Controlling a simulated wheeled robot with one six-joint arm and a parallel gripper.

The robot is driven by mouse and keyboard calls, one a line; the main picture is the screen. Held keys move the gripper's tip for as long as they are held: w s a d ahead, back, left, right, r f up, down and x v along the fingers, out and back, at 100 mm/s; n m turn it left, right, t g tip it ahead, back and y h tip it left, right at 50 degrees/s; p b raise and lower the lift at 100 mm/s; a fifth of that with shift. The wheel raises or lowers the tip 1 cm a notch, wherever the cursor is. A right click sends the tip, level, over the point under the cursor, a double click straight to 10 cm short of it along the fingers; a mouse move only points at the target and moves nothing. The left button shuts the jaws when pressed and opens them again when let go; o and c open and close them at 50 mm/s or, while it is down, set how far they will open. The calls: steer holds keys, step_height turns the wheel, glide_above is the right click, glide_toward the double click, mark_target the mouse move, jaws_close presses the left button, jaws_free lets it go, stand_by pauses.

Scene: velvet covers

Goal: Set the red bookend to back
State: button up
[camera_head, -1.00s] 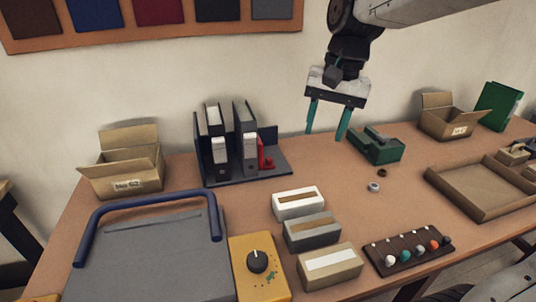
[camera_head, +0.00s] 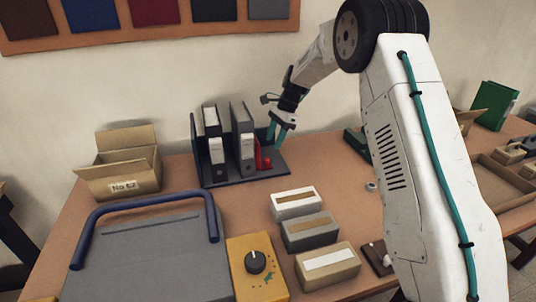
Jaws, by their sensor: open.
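The red bookend (camera_head: 262,158) stands on the dark rack (camera_head: 215,182), just right of the grey binders (camera_head: 243,138). The binders stand upright on the same rack. My gripper (camera_head: 277,137) is open, with teal fingers pointing down just above and right of the red bookend. The fingers partly overlap the bookend's upper right in the picture, and I cannot tell whether they touch it.
An open cardboard box (camera_head: 120,172) is left of the rack. Several label boxes (camera_head: 303,235) and a yellow dial box (camera_head: 257,268) lie in front. A blue-handled grey machine (camera_head: 150,255) is front left. My arm hides much of the table's right side.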

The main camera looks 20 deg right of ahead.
mark_target(266, 158)
steer(key=x, duration=0.6)
steer(key=shift+s+a+f, duration=0.1)
steer(key=shift+a+f, duration=0.1)
steer(key=shift+f, duration=0.15)
